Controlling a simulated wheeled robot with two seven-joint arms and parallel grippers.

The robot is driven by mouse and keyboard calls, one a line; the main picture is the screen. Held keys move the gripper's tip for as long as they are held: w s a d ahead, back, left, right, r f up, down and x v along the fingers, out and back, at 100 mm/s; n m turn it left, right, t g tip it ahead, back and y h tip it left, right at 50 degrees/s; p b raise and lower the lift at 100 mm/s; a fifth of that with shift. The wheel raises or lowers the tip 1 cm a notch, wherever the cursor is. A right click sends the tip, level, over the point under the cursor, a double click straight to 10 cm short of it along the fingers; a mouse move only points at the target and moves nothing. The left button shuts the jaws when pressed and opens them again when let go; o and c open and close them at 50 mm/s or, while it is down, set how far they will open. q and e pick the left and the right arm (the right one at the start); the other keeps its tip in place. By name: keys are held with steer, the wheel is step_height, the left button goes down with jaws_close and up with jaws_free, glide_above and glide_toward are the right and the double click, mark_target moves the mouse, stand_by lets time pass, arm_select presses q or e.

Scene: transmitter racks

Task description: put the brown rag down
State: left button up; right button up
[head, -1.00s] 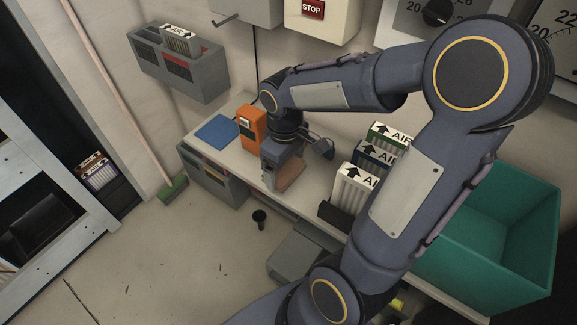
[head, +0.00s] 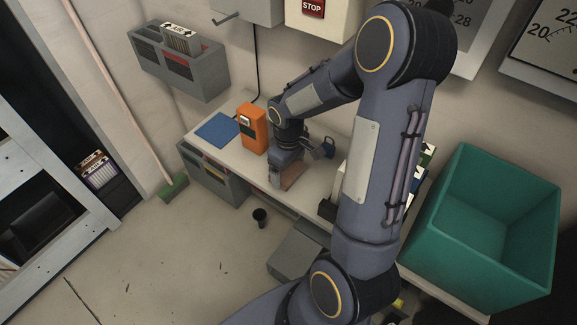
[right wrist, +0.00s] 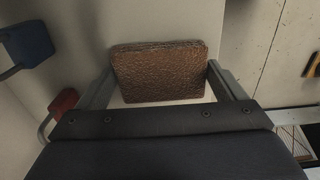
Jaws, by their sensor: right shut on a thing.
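The brown rag (right wrist: 160,72) is a folded, textured pad between the two fingers of my right gripper (right wrist: 161,84) in the right wrist view. The fingers are shut on its left and right sides. In the head view my right gripper (head: 288,180) is low over the front part of the pale bench (head: 318,203), and the rag (head: 296,172) is mostly hidden by it. I cannot tell whether the rag touches the bench top. My left gripper is not in view.
A blue mat (head: 217,130) and an orange device (head: 252,128) are left of the gripper. A blue padlock (head: 328,147) is close on its right, and a red one (right wrist: 62,103) shows in the wrist view. White filters and a green bin (head: 480,230) are further right.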

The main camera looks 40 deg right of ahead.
mark_target(288, 170)
steer(key=shift+f, duration=0.15)
steer(key=o, duration=0.6)
step_height(288, 170, up, 12)
steer(key=s+a+r+m+t+y, duration=0.1)
steer(key=s+a+t, duration=0.1)
steer(key=s+a, duration=0.2)
steer(key=s+a+r+m+t+y, duration=0.1)
steer(key=s+a+r+m, duration=0.1)
steer(key=s+a, duration=0.2)
steer(key=s+a+r+m+t+y, duration=0.1)
steer(key=s+a+r+m+t, duration=0.1)
steer(key=s+a, duration=0.2)
steer(key=shift+s+a+t+y+p, duration=0.1)
steer(key=shift+s+t+y+p, duration=0.1)
steer(key=shift+s, duration=0.65)
steer(key=shift+s+a+t+y+p, duration=0.1)
steer(key=shift+s+y+p, duration=0.1)
steer(key=shift+s, duration=0.65)
